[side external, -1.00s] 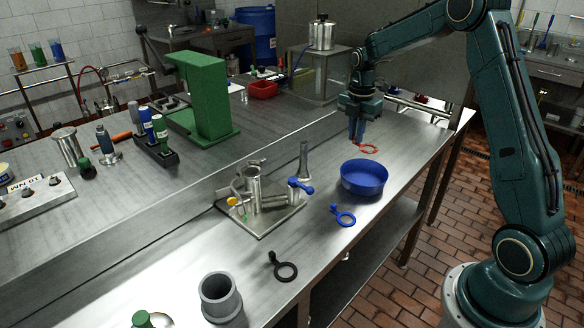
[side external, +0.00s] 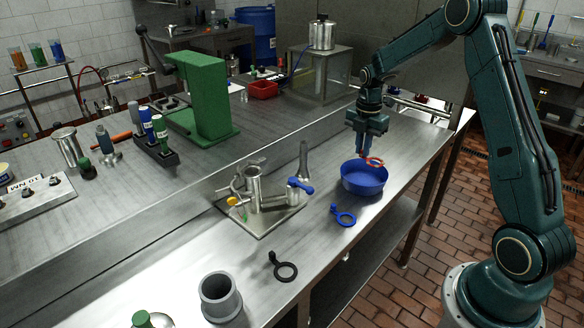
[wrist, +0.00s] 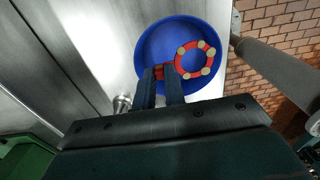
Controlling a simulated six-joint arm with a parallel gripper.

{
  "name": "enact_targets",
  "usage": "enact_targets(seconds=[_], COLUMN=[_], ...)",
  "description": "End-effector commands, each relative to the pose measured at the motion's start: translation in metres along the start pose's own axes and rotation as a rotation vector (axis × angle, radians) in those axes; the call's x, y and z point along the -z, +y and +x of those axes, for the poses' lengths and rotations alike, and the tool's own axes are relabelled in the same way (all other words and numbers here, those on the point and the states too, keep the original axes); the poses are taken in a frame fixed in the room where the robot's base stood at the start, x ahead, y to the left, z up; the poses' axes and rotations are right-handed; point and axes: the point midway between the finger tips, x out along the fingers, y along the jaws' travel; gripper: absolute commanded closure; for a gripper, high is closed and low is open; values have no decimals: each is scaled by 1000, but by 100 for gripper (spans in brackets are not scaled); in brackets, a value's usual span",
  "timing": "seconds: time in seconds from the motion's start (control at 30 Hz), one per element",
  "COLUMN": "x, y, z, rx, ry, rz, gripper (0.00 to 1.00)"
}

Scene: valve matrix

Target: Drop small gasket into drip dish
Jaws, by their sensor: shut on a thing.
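The small gasket is a red ring with a short tab; it shows in the side view (side external: 374,161) and, with pale dots on it, in the wrist view (wrist: 207,52). My gripper (side external: 362,155) is shut on the gasket's tab; its two fingers also show in the wrist view (wrist: 162,80). The drip dish is a round blue bowl (side external: 364,184) on the steel bench, also in the wrist view (wrist: 148,50). The gasket and fingertips are over the dish, near its far rim in the side view. Their exact height above the dish floor is unclear.
A blue ring with a tab (side external: 344,216) and a black one (side external: 284,270) lie on the bench in front of the dish. A metal valve fixture (side external: 254,192) with a blue handle stands to the left. The bench edge lies close to the dish's right.

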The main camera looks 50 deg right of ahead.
Motion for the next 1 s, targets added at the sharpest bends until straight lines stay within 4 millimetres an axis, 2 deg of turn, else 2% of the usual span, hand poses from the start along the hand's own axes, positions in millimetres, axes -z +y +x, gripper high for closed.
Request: enact_targets(seconds=[0.3, 0.67, 0.7, 0.8, 0.83, 1.0], x=[0, 0, 0, 0, 0, 0], y=[0, 0, 0, 0, 0, 0], z=[22, 25, 25, 25, 25, 25], rx=[-1, -1, -1, -1, -1, -1], ry=[1, 0, 0, 0, 0, 0], rz=[0, 0, 0, 0, 0, 0], gripper=[100, 100, 87, 67, 63, 63])
